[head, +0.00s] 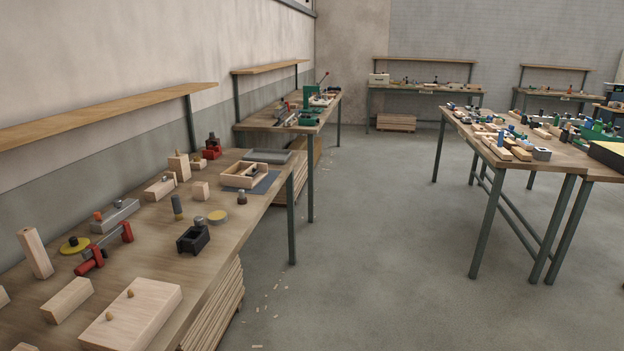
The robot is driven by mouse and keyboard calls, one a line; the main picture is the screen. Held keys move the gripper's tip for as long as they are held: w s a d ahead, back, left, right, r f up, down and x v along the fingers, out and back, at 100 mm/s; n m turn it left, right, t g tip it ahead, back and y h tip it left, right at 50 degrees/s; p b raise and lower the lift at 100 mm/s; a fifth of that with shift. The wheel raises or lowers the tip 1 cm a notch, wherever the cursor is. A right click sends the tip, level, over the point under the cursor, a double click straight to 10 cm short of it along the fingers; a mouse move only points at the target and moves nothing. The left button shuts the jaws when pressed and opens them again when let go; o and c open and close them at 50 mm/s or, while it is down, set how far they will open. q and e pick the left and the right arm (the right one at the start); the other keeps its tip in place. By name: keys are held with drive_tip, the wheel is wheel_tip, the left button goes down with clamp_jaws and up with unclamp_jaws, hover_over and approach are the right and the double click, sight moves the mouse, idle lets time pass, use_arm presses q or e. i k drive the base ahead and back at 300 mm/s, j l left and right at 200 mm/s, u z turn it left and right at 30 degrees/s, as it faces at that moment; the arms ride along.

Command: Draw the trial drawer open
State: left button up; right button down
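A small pale wooden box (245,174) with an open top and inner parts stands on a blue-grey mat (268,184) near the far end of the left workbench (218,218). It may be the trial drawer, but it is too small here to tell whether a drawer in it is shut or drawn out. A larger pale wooden block (132,314) with two small round knobs or pegs on top lies at the near end of the same bench. Neither of my grippers is in view.
A black clamp-like block (193,237), a red clamp (91,260), a yellow disc (75,245) and several wood blocks lie on the bench. A wall shelf (100,115) overhangs its back. Another crowded table (520,145) stands right. The grey floor (380,260) between is mostly clear.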

sight(252, 170)
drive_tip(key=i+u, duration=0.15)
drive_tip(key=i, duration=0.35)
drive_tip(key=i+l+u, duration=0.15)
drive_tip(key=i, duration=0.35)
drive_tip(key=i+l+u, duration=0.15)
drive_tip(key=i, duration=0.35)
drive_tip(key=i+l+u, duration=0.15)
drive_tip(key=i+u, duration=0.3)
drive_tip(key=i+l+u, duration=0.2)
drive_tip(key=u, duration=0.25)
drive_tip(key=i+l+u, duration=0.2)
drive_tip(key=l+u, duration=0.25)
drive_tip(key=i+l+u, duration=0.2)
drive_tip(key=l+u, duration=0.25)
drive_tip(key=i+l+u, duration=0.2)
drive_tip(key=l, duration=0.25)
drive_tip(key=l+u, duration=0.15)
drive_tip(key=l, duration=0.3)
drive_tip(key=k, duration=0.05)
